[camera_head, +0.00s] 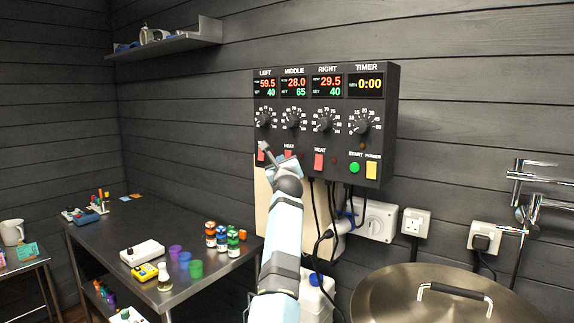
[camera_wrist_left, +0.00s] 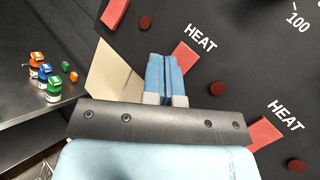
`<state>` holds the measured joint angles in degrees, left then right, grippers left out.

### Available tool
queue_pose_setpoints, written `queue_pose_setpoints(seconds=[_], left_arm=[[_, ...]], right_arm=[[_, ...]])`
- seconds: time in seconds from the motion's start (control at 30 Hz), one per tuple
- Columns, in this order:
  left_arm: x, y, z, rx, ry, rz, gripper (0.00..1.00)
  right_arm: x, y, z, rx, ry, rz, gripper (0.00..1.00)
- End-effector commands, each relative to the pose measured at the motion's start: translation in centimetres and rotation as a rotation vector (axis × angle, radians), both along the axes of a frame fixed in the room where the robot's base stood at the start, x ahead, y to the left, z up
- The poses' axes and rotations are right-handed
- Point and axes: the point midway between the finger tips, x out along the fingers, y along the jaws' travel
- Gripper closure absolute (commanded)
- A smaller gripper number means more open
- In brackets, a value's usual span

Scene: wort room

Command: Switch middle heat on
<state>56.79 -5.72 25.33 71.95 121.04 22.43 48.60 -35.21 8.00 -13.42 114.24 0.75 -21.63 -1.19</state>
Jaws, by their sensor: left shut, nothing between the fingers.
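The dark control panel (camera_head: 325,135) hangs on the wall, with dials and displays for left, middle, right and timer. The middle display (camera_head: 294,86) reads 28.0 over 65. The red middle heat switch (camera_head: 289,154) shows just above my left gripper (camera_head: 288,161). In the left wrist view, my shut, empty left gripper (camera_wrist_left: 165,68) has its blue fingertips close beside the middle switch (camera_wrist_left: 185,55); I cannot tell if they touch. The lamp beside it (camera_wrist_left: 217,88) looks dark red. The left heat switch (camera_head: 261,154) and right heat switch (camera_head: 319,161) flank it. My right gripper is not in view.
A steel table (camera_head: 110,245) with bottles, cups and small boxes stands at left. A lidded pot (camera_head: 400,300) stands at lower right. Cables and sockets (camera_head: 375,222) are below the panel. The green start button (camera_head: 354,167) and yellow power switch (camera_head: 371,171) are at its right.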

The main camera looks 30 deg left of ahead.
Motion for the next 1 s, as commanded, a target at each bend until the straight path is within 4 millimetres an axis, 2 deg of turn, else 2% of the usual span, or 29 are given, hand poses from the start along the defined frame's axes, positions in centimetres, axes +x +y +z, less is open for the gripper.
queue_pose_setpoints(seconds=[0.7, 1.0], left_arm=[[0.5, 0.0, 0.0, -0.001, -0.001, 0.000, 1.00], [-0.1, 0.0, 0.3, 0.001, 0.001, 0.000, 1.00]], right_arm=[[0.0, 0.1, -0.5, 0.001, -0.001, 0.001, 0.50], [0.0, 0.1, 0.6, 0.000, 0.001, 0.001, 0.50]])
